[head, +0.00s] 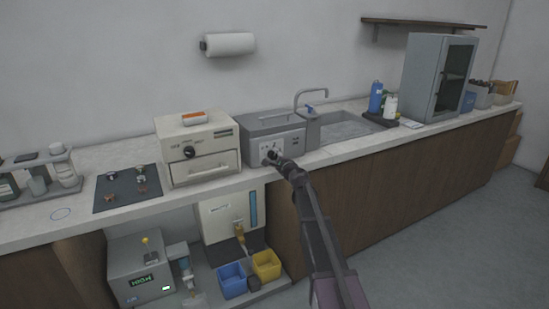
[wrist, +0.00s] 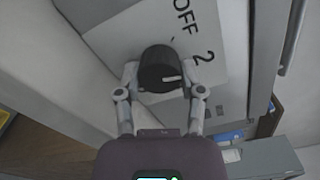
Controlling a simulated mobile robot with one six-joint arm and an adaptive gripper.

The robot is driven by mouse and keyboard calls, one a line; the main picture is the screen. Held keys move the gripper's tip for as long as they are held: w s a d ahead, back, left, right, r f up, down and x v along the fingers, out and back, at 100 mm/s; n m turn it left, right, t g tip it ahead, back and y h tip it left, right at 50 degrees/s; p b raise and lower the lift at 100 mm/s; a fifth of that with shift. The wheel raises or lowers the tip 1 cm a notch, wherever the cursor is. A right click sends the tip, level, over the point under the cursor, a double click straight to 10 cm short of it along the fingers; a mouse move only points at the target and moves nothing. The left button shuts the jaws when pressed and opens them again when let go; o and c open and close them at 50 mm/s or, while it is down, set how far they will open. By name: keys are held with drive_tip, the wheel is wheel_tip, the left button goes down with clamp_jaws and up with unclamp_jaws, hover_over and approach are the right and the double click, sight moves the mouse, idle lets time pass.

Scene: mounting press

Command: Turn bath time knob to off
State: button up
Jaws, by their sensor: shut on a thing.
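The bath time knob (wrist: 158,66) is a black round knob on a pale panel in the wrist view. The panel (wrist: 205,18) carries the printed marks "OFF" and "2" beside the knob. My gripper (wrist: 160,78) has one finger on each side of the knob and is shut on it. A light line shows on the knob's face; I cannot tell which mark it points to. In the head view, my gripper (head: 272,157) is at the front of the grey bath (head: 290,140) on the counter, and it hides most of the knob there.
A cream oven-like box (head: 205,172) stands just left of the bath. A sink (head: 345,130) with a tap (head: 303,95) lies to the right. Below the counter are a blue bin (head: 231,279), a yellow bin (head: 266,265) and a grey machine (head: 140,268).

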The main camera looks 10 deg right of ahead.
drive_tip(key=n, duration=0.5)
drive_tip(key=shift+w+r+n, duration=0.1)
drive_tip(key=shift+w+n, duration=0.05)
drive_tip(key=shift+n, duration=0.15)
drive_tip(key=n, duration=0.4)
drive_tip(key=shift+n, duration=0.4)
drive_tip(key=o, duration=1.2)
drive_tip(key=shift+c, duration=0.2)
drive_tip(key=shift+s, duration=0.2)
drive_tip(key=v, duration=1.1)
drive_tip(key=shift+s, duration=0.35)
